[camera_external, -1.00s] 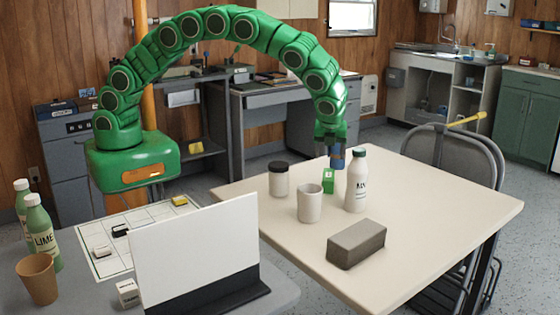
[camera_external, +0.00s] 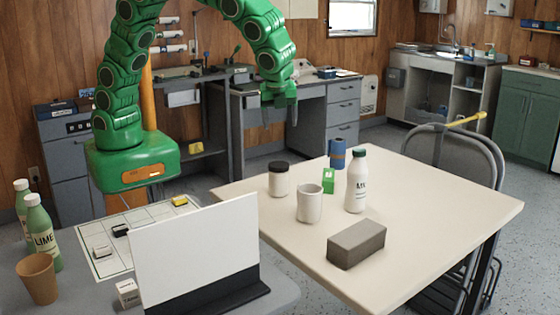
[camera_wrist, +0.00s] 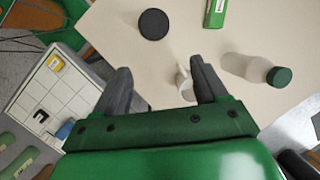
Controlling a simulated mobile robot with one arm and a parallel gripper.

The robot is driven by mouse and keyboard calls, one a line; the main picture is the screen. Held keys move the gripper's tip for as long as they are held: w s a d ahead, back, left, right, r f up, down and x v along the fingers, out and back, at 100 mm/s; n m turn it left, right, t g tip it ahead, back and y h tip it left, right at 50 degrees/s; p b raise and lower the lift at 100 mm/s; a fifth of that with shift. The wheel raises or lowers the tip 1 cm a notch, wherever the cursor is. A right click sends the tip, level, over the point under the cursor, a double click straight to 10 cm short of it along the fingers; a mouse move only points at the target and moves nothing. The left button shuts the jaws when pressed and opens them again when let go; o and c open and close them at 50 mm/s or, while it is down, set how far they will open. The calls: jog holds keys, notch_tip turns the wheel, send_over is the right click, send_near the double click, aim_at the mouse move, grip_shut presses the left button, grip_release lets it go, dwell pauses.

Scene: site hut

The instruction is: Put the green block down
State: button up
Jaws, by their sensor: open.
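The green block (camera_external: 328,180) stands on the cream table (camera_external: 440,215), between the white lidded jar and the white bottle. It also shows at the top edge of the wrist view (camera_wrist: 215,13), partly cut off. My gripper (camera_external: 280,98) is raised well above the table's far left side, apart from the block. In the wrist view my gripper (camera_wrist: 160,66) has its two dark fingers spread with nothing held between them.
Near the block stand a blue cylinder (camera_external: 338,153), a dark-lidded jar (camera_external: 279,181), a pale cup (camera_external: 309,204) and a white bottle (camera_external: 356,182). A grey brick (camera_external: 357,244) lies nearer the front. The table's right side is clear.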

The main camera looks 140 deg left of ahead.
jog(key=s+d+r+n, duration=0.1)
jog(key=s+d+r, duration=0.2)
jog(key=s+d, duration=0.3)
jog(key=s+d+r+n+h, duration=0.1)
jog(key=s+d+r, duration=0.25)
jog(key=d, duration=0.55)
jog(key=s+d+r+n, duration=0.2)
jog(key=s+d, duration=0.3)
jog(key=d, duration=0.2)
jog(key=s+d+n, duration=0.1)
jog(key=s+d, duration=0.5)
jog(key=s, duration=0.2)
jog(key=s+d+h, duration=0.1)
jog(key=s+d, duration=0.5)
jog(key=s, duration=0.3)
jog(key=shift+s+n+t+h, duration=0.25)
jog(key=shift+n+t+h, duration=0.05)
jog(key=shift+n+t, duration=0.1)
